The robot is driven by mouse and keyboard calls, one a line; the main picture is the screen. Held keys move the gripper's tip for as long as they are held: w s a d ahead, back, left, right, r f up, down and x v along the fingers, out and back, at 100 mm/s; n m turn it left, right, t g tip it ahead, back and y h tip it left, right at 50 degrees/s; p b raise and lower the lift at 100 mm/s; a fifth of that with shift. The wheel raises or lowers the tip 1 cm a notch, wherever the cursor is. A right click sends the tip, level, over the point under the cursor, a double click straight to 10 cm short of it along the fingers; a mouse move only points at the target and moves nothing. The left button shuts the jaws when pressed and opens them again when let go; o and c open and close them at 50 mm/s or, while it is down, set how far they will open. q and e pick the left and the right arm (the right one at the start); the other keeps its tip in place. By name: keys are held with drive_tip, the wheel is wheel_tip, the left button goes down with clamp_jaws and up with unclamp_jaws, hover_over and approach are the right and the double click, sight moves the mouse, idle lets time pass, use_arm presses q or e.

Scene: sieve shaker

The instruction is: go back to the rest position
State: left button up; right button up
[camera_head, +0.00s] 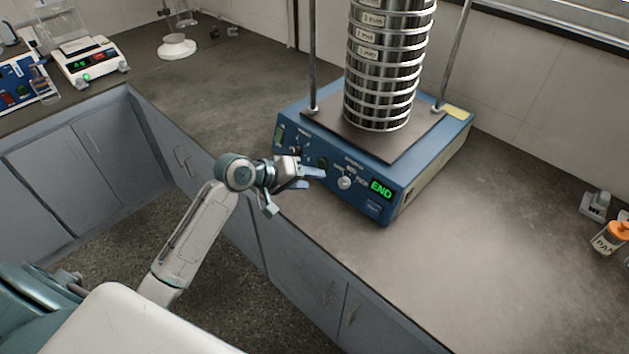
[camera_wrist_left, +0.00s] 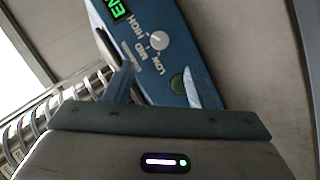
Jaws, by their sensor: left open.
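My left gripper (camera_head: 308,177) is open and empty in front of the blue sieve shaker (camera_head: 430,183), close to its control panel. In the left wrist view its two blue fingers (camera_wrist_left: 160,88) stand apart before the panel, with the knob (camera_wrist_left: 159,40) and a green button (camera_wrist_left: 177,84) beyond them. I cannot tell whether a finger touches the panel. The shaker's display (camera_head: 381,189) reads END in green. A tall stack of metal sieves (camera_head: 383,75) stands upright on the shaker's plate between two rods. My right gripper is not in view.
The grey counter (camera_head: 480,290) is clear at the front right. A balance (camera_head: 90,62) and a blue device (camera_head: 22,84) stand at the far left. Cabinets run below the counter edge.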

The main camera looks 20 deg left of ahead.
use_arm(q)
drive_tip(key=shift+s, duration=0.1)
idle(0.4)
drive_tip(key=s+d+f+m+g+y, duration=0.1)
drive_tip(key=s+f+m+y, duration=0.1)
drive_tip(key=s+f, duration=0.45)
drive_tip(key=s+d+f+m+g+y, duration=0.1)
drive_tip(key=s+f+m+g+y, duration=0.15)
drive_tip(key=s, duration=0.65)
drive_tip(key=s+a+f+m+g+y, duration=0.1)
drive_tip(key=s+a+y, duration=0.1)
drive_tip(key=s, duration=0.6)
drive_tip(key=s+a+f+m+g+y, duration=0.1)
drive_tip(key=s+y, duration=0.1)
drive_tip(key=s, duration=0.6)
wheel_tip(320, 180, down, 29)
drive_tip(key=a+g, duration=0.1)
drive_tip(key=a, duration=0.2)
drive_tip(key=s+a+f+g, duration=0.1)
drive_tip(key=s+f, duration=1.7)
drive_tip(key=f, duration=0.1)
drive_tip(key=shift+s+f+n, duration=0.4)
drive_tip(key=shift+n, duration=0.05)
